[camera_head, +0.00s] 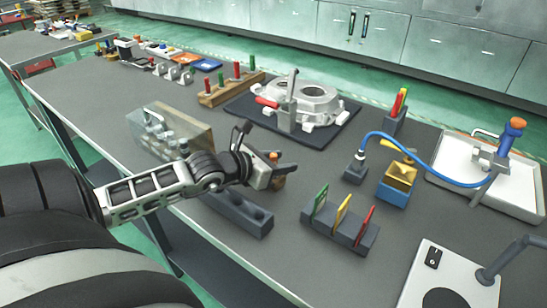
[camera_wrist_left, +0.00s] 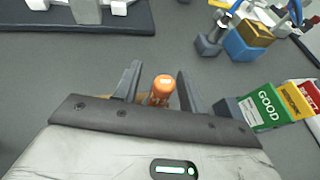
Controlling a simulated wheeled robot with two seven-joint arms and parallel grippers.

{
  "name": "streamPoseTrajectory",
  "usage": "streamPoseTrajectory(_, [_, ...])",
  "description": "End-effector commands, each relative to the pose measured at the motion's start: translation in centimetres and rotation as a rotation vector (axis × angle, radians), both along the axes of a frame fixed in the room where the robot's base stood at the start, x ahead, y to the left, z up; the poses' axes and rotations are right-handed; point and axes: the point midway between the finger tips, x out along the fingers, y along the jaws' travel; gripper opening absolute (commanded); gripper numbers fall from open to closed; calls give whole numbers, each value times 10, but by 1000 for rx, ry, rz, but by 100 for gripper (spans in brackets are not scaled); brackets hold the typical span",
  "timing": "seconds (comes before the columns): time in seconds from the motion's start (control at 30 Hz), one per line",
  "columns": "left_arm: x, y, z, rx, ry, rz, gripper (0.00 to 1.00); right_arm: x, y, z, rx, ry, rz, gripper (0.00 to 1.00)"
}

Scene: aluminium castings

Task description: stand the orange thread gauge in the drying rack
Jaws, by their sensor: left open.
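The orange thread gauge shows in the left wrist view as an orange cylinder (camera_wrist_left: 162,88) between the two fingers, with clear space on both sides. In the head view a small orange part (camera_head: 273,156) shows at my left gripper (camera_head: 286,172), which hides most of it. My left gripper (camera_wrist_left: 160,85) is open around the gauge, not closed on it. A dark grey block with round holes (camera_head: 238,213), possibly the drying rack, lies just below the gripper in the head view. A wooden rack (camera_head: 232,92) with red and green handled pieces stands farther back. My right gripper is not in view.
A block with green, yellow and red tags (camera_head: 340,230) stands right of the gripper. A blue and yellow box (camera_head: 396,185) and blue hose lie beyond it. A casting (camera_head: 312,100) rests on a dark mat. A metal fixture (camera_head: 170,130) stands left, behind my forearm.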

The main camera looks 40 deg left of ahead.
Motion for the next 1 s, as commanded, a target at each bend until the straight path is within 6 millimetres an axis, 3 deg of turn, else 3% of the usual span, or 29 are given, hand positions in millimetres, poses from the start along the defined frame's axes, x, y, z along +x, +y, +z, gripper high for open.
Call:
streamPoseTrajectory(0.23, [1, 0, 0, 1, 0, 0, 38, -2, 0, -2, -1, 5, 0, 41])
streamPoseTrajectory(0.37, [1, 0, 0, 1, 0, 0, 2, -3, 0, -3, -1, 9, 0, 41])
streamPoseTrajectory(0.4, [1, 0, 0, 1, 0, 0, 0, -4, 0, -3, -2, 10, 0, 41])
streamPoseTrajectory(0.77, [1, -1, 3, 0, -1, -1, 0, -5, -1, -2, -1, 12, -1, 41])
streamPoseTrajectory(1.0, [8, -8, 33, -1, -5, -17, 0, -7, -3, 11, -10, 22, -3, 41])
